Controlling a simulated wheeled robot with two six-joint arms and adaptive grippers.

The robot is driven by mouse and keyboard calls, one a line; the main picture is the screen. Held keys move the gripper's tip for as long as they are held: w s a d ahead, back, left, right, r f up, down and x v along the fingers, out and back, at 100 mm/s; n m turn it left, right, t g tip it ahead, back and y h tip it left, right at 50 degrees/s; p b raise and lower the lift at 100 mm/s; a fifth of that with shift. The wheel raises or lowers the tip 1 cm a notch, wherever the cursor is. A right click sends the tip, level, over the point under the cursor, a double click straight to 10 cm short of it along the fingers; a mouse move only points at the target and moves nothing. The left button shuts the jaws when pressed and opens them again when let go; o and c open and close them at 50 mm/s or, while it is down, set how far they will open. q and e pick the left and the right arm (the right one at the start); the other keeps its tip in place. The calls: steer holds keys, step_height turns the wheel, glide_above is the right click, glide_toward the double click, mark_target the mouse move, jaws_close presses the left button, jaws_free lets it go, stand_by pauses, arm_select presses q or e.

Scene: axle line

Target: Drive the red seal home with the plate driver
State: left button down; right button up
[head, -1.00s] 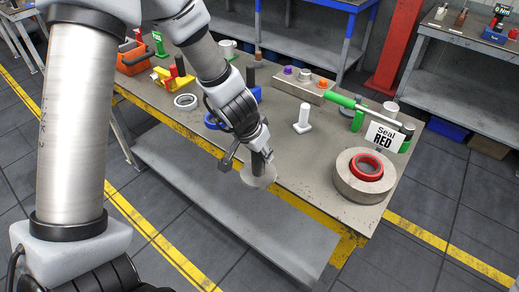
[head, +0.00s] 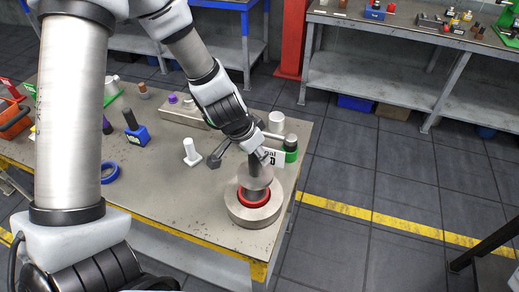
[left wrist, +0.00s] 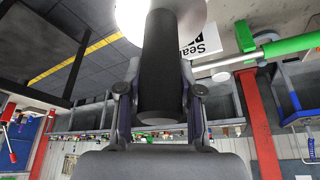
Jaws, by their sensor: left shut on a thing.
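The red seal (head: 253,202) sits in the bore of a thick grey ring-shaped housing (head: 240,216) near the bench's right end. My left gripper (head: 257,152) is shut on the dark handle of the plate driver, and its round grey plate (head: 259,178) faces down over the seal. The plate hides the far part of the seal; whether it touches the seal I cannot tell. In the left wrist view my left gripper (left wrist: 160,95) grips the black handle (left wrist: 160,50), with the pale plate at the top. My right gripper is not in view.
The "Seal RED" sign (head: 274,158) and a green-ended tool (head: 291,145) stand just behind the housing. A white T-shaped tool (head: 192,152), a blue ring (head: 110,173) and a blue block (head: 136,136) are to the left. The bench front is clear.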

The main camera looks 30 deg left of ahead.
mark_target(255, 168)
arm_select(q)
steer(key=shift+s+a+r, duration=0.1)
steer(key=shift+s+a, duration=0.05)
steer(key=shift+s, duration=0.25)
steer(key=shift+s+r, duration=0.1)
steer(key=shift+s, duration=0.05)
steer(key=b+x, duration=0.2)
steer(key=shift+f, duration=0.35)
steer(key=shift+s+a+f+b, duration=0.1)
steer(key=shift+s+f+b, duration=0.1)
steer(key=shift+f+b, duration=1.45)
steer(key=shift+f, duration=0.15)
steer(key=shift+w+r, duration=0.15)
steer(key=shift+r, duration=0.05)
steer(key=shift+s+p, duration=0.25)
steer(key=shift+p, duration=0.1)
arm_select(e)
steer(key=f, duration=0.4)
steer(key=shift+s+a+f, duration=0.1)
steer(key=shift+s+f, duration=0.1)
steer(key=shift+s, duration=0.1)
arm_select(q)
steer(key=shift+w, duration=0.1)
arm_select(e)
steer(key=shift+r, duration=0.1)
